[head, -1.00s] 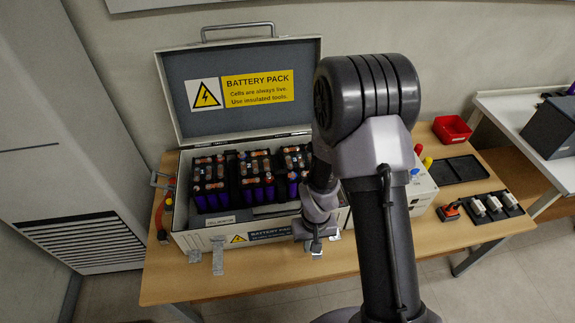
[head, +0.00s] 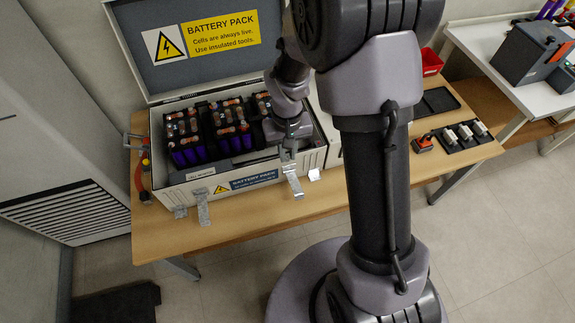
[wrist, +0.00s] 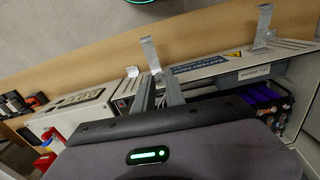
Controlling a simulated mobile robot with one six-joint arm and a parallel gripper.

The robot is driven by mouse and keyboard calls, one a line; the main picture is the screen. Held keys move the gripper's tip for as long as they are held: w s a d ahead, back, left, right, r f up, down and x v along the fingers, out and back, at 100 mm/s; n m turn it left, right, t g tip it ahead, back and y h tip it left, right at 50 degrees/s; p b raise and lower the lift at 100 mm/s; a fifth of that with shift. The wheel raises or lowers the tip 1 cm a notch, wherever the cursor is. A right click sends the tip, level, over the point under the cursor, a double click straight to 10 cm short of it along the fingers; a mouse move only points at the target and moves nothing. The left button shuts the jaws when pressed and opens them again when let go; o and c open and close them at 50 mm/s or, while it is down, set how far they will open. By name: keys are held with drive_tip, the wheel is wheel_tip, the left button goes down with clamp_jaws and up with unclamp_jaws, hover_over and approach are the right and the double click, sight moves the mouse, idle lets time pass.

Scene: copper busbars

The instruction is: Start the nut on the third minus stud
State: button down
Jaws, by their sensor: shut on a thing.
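The open battery pack case (head: 180,192) stands on the wooden table, with dark cell modules (head: 188,150) topped by copper-coloured links inside. My gripper (head: 289,152) points down over the right front part of the case. In the wrist view its two grey fingers (wrist: 160,82) stand close together beside the case's front wall (wrist: 205,68). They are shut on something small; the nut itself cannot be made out. The third minus stud cannot be picked out; my arm covers the right part of the case in the head view.
The case's raised lid (head: 200,45) stands behind the modules. Metal latches (head: 202,207) hang along its front. A black tray (head: 436,101), a holder with light parts (head: 465,132) and a red bin (head: 431,62) lie to the right. The table's front strip is mostly clear.

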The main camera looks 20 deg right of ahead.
drive_tip(key=w+r+m, duration=0.3)
drive_tip(key=w+m, duration=0.1)
drive_tip(key=w, duration=0.5)
drive_tip(key=w+f+m, duration=0.2)
drive_tip(key=w+m, duration=0.1)
drive_tip(key=w, duration=0.1)
drive_tip(key=w+f+m, duration=0.2)
drive_tip(key=w+m, duration=0.2)
drive_tip(key=w, duration=0.1)
drive_tip(key=w+f+m, duration=0.2)
drive_tip(key=w+m, duration=0.1)
drive_tip(key=w, duration=0.2)
drive_tip(key=shift+a+f+m, duration=0.1)
drive_tip(key=shift+f+m, duration=0.05)
drive_tip(key=shift+m, duration=0.15)
drive_tip(key=shift+f, duration=0.25)
wheel_tip(320, 180, down, 3)
drive_tip(key=shift+w+f+b, duration=0.1)
drive_tip(key=shift+f+b, duration=0.1)
drive_tip(key=shift+b, duration=0.65)
drive_tip(key=shift+f+b, duration=0.15)
drive_tip(key=shift+b, duration=0.2)
drive_tip(key=shift+f, duration=0.15)
